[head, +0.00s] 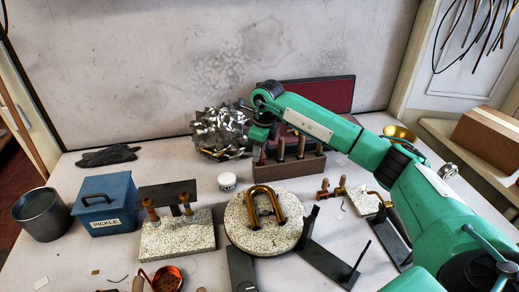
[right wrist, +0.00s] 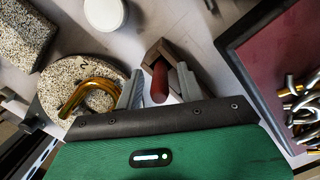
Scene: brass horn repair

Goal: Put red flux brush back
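The red flux brush (right wrist: 160,83) shows in the right wrist view as a red handle, end toward the camera, over the wooden rack (right wrist: 178,57). My right gripper (right wrist: 158,88) is open, with one finger on each side of the handle and a gap on both sides. In the head view the wooden rack (head: 298,166) holds several upright wooden-handled tools, and my right gripper (head: 257,138) points down at its left end. The brush's lower end is hidden, so I cannot tell how deep it sits. My left gripper is not in view.
A white jar (head: 227,181) and a round speckled block (head: 243,233) with a brass bend (head: 281,205) stand nearby. Crumpled metal (head: 217,130) lies behind left, and a dark red panelled tray (head: 325,93) behind the rack. A blue pickle box (head: 104,207) stands left.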

